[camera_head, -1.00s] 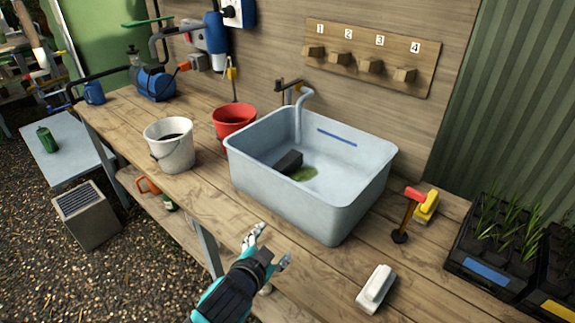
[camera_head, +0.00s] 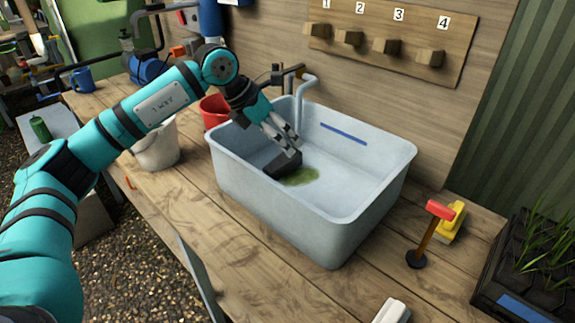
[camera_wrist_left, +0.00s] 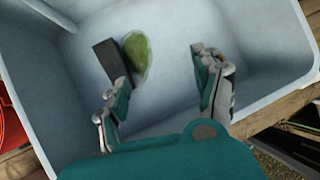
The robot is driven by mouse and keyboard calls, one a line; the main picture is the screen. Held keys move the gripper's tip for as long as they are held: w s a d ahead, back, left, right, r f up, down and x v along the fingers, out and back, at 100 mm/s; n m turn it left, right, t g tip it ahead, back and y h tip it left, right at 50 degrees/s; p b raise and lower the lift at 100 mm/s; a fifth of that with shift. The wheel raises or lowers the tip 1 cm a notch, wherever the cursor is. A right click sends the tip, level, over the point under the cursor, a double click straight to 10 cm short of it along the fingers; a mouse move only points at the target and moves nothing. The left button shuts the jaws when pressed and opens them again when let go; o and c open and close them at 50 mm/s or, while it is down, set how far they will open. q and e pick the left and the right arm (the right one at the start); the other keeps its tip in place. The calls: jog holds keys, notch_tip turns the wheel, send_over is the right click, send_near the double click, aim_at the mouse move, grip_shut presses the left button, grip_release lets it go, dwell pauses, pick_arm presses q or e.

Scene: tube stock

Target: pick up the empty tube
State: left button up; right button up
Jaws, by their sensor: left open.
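I cannot make out an empty tube in either view. My left gripper (camera_head: 284,146) reaches down into the grey basin (camera_head: 375,180), its fingers apart. In the head view the fingertips are close to a dark block (camera_head: 283,166) on the basin floor, beside a green patch (camera_head: 302,177). In the left wrist view my left gripper (camera_wrist_left: 163,82) is open with nothing between its fingers. There the dark block (camera_wrist_left: 111,61) and green patch (camera_wrist_left: 138,55) lie beyond the finger at left. My right gripper is not in view.
A tap (camera_head: 306,92) stands at the basin's back edge. A red bucket (camera_head: 213,110) and a white bucket (camera_head: 157,148) stand to the left. A red-headed tool (camera_head: 428,232) and a yellow object (camera_head: 452,221) are at right, by a plant tray (camera_head: 500,275).

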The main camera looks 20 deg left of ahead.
pick_arm(q)
jog(key=a+n+y, duration=0.1)
jog(key=a+y, duration=0.2)
jog(key=a, duration=0.5)
send_over(270, 167)
jog(key=s, duration=0.2)
jog(key=shift+g, duration=0.3)
jog(key=f, duration=0.6)
jog(key=a+f, duration=0.1)
jog(key=f, duration=0.2)
jog(key=shift+p, duration=0.35)
jog(key=shift+p+x, duration=0.4)
jog(key=shift+x, duration=2.65)
jog(key=shift+s+d, duration=0.1)
jog(key=shift+s, duration=0.05)
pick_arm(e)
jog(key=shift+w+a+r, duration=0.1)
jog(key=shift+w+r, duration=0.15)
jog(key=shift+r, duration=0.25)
pick_arm(q)
jog(key=shift+c, duration=0.3)
jog(key=shift+r, duration=0.1)
jog(key=c, duration=1)
